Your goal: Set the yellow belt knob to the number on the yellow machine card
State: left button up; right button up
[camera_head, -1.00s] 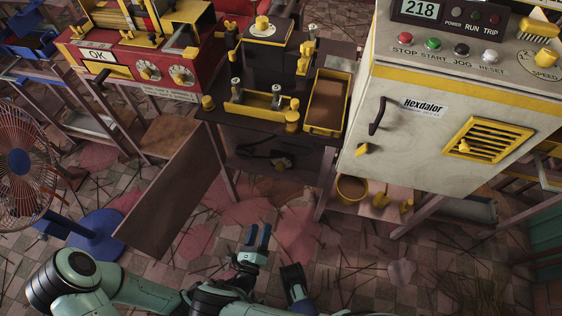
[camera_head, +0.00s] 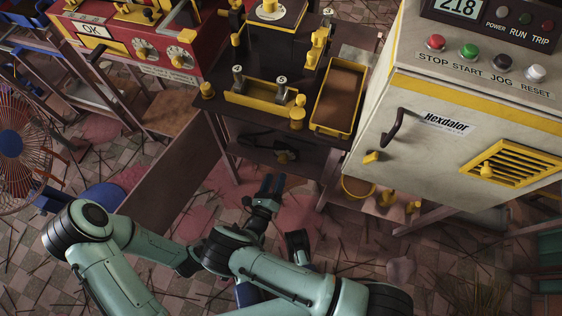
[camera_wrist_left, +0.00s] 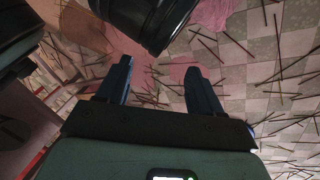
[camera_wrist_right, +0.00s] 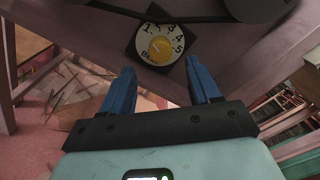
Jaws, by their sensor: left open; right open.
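In the right wrist view a yellow knob (camera_wrist_right: 159,48) sits on a cream dial numbered up to 5, on a dark square plate; its label starts with B and its pointer is too small to read. My right gripper (camera_wrist_right: 159,72) is open and empty, its blue fingers pointing towards the dial and apart from it. The gripper also shows in the head view (camera_head: 270,184), low before the middle table. My left gripper (camera_wrist_left: 160,75) is open and empty over the floor in the left wrist view. I cannot make out a yellow machine card with a number.
A table (camera_head: 215,121) carries a black and yellow machine. A red machine (camera_head: 205,58) with an OK card stands left, and a white cabinet marked Hexdalor (camera_head: 430,170) stands right. A fan (camera_head: 12,145) is at far left. My arms cross closely.

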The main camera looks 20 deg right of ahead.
aim_at(281, 162)
pick_arm(q)
jog(key=shift+w+a+f+t+b, duration=0.15)
jog(key=shift+w+a+f+b, duration=0.15)
jog(key=shift+w, duration=0.15)
jog(key=shift+w+a+f+t+b, duration=0.15)
jog(key=shift+w+f, duration=0.1)
jog(key=shift+w, duration=0.2)
pick_arm(e)
jog(key=x, duration=0.7)
jog(key=shift+w, duration=0.15)
jog(key=c, duration=1)
